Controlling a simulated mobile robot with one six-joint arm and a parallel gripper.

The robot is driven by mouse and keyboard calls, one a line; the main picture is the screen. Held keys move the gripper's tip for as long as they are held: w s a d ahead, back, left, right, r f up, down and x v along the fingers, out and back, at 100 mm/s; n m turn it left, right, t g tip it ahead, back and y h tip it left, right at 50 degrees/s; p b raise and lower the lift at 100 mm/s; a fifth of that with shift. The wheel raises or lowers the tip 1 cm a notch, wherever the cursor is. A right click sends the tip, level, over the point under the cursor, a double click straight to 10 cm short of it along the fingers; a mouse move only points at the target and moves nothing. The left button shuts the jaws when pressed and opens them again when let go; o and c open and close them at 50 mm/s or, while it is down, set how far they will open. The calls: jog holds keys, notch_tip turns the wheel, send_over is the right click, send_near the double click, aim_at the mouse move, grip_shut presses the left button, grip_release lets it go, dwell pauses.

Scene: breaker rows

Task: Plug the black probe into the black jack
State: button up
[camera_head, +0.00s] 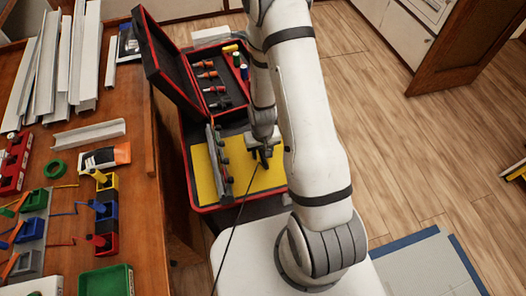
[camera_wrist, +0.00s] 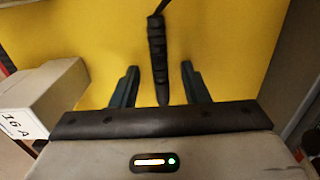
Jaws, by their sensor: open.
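The black probe (camera_wrist: 157,48) is a ribbed dark handle with a cable at its far end, lying over the yellow surface in the wrist view. My gripper (camera_wrist: 160,67) is open, one finger on each side of the probe's lower part, with yellow showing in the gaps. In the head view my gripper (camera_head: 262,153) is over the yellow area of the red-edged case. A black cable (camera_head: 233,222) runs from there down the picture. I cannot pick out the black jack for certain in either view.
The red-edged case (camera_head: 203,204) holds several tools. A grey row of parts (camera_head: 219,160) stands left of my gripper; a grey block labelled 16 A (camera_wrist: 45,95) is close on the left. The wooden table (camera_head: 130,172) carries coloured blocks, rails and a green tray (camera_head: 105,282).

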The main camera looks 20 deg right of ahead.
aim_at(262, 152)
grip_shut()
dwell(0.5)
jog(key=w+r+p, duration=0.3)
jog(key=w+r, duration=0.1)
jog(key=r, duration=0.4)
jog(key=w+r+p, duration=0.3)
jog(key=w+r, duration=0.1)
jog(key=r, duration=0.5)
jog(key=shift+p, duration=0.35)
